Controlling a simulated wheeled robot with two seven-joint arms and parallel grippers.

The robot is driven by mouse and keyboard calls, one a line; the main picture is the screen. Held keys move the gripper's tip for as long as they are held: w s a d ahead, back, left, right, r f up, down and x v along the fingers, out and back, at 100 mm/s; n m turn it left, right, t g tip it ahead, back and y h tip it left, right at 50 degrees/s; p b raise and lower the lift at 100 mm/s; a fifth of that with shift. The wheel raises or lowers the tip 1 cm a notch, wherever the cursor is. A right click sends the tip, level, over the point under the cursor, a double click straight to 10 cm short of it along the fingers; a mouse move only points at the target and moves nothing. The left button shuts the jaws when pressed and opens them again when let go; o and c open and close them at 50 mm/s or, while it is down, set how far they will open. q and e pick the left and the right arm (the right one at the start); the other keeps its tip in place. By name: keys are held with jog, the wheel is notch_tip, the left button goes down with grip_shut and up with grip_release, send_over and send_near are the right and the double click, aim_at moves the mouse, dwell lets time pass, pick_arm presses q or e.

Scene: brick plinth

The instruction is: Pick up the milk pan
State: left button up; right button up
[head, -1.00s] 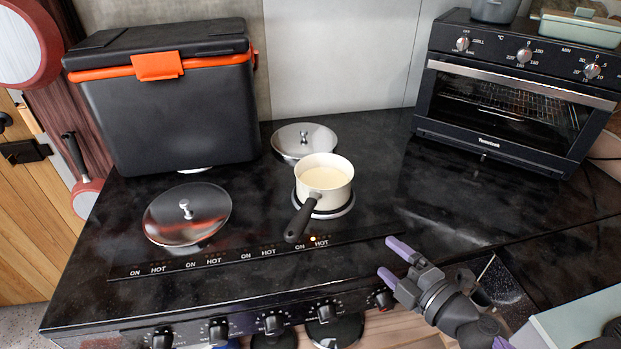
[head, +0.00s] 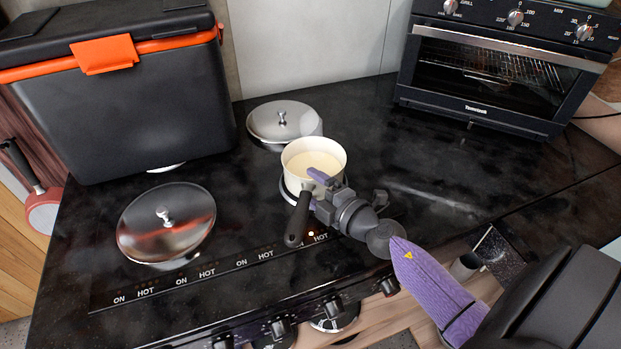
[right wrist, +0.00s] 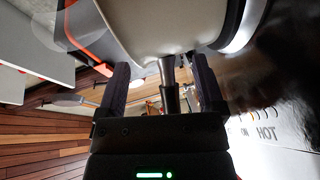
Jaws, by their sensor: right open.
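The milk pan (head: 328,157) is cream-white with a dark handle (head: 296,222) and pale liquid inside. It stands upright on the front right burner, handle toward the front left. My right gripper (head: 318,186) is at the pan's near side, where the handle meets the body, and overlaps the rim in the head view. In the right wrist view, the handle (right wrist: 169,88) lies between the two open fingers (right wrist: 162,85), with gaps on both sides. The pan body (right wrist: 165,22) is just beyond the fingertips. My left gripper is out of view.
Metal lids cover the front left burner (head: 165,222) and the rear burner (head: 283,122). A black and orange cooler box (head: 130,110) stands at the back left. A toaster oven (head: 490,75) stands at the back right. The black counter right of the pan is clear.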

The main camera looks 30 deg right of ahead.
jog(key=c, duration=1.2)
grip_shut()
jog(key=shift+f, duration=0.1)
